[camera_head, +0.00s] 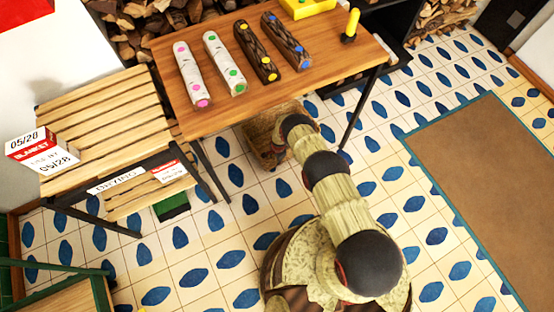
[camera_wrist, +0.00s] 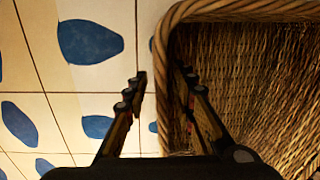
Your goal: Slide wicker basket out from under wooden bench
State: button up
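The wicker basket (camera_head: 262,139) is on the tiled floor, partly under the front edge of the wooden bench (camera_head: 217,106), whose top hides its back part. My arm reaches down to the basket, and my gripper is hidden there in the head view. In the wrist view the basket's woven rim and hollow inside (camera_wrist: 255,85) fill the right side. My gripper (camera_wrist: 160,78) straddles the basket's left wall: one finger is outside over the tiles, the other inside. The fingers are apart, and a gap shows between the outer finger and the wall.
A slatted rack (camera_head: 105,115) is at left. A dark bench leg (camera_head: 361,107) stands right of the basket. Open tiled floor lies in front, with a brown mat (camera_head: 490,170) at right.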

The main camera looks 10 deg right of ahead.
jog(key=shift+c, duration=1.2)
grip_shut()
